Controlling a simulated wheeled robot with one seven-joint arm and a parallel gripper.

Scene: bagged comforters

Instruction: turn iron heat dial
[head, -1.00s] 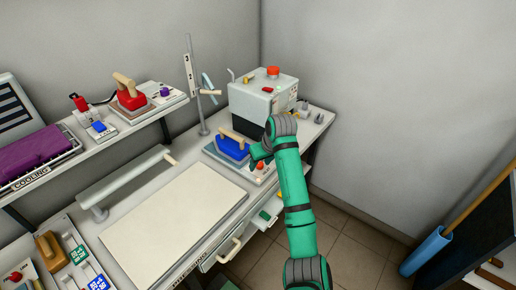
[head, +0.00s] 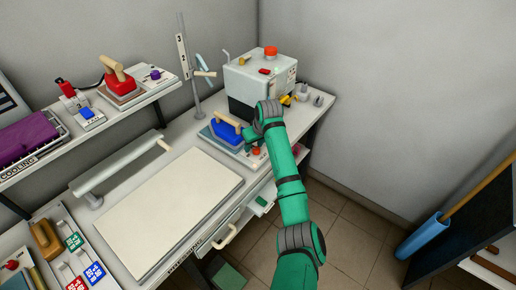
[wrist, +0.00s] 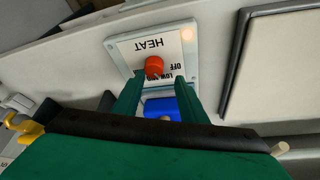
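The red heat dial (wrist: 154,66) is a round knob on a white panel (wrist: 178,40) marked HEAT, OFF and LOW in the wrist view. In the head view the dial (head: 256,151) sits at the front of the blue iron's stand. The blue iron (head: 228,135) with a wooden handle stands just left of my gripper (head: 250,138). In the wrist view my gripper (wrist: 157,84) is open, its two green fingers apart, with the dial just beyond and between the tips. Contact is not visible. A blue shape shows between the fingers.
A grey boiler box (head: 258,78) with a red cap stands behind my gripper. A white pressing board (head: 170,205) covers the bench to the left. A shelf with a red iron (head: 117,83) is above it. An upright pole (head: 188,60) stands behind the iron.

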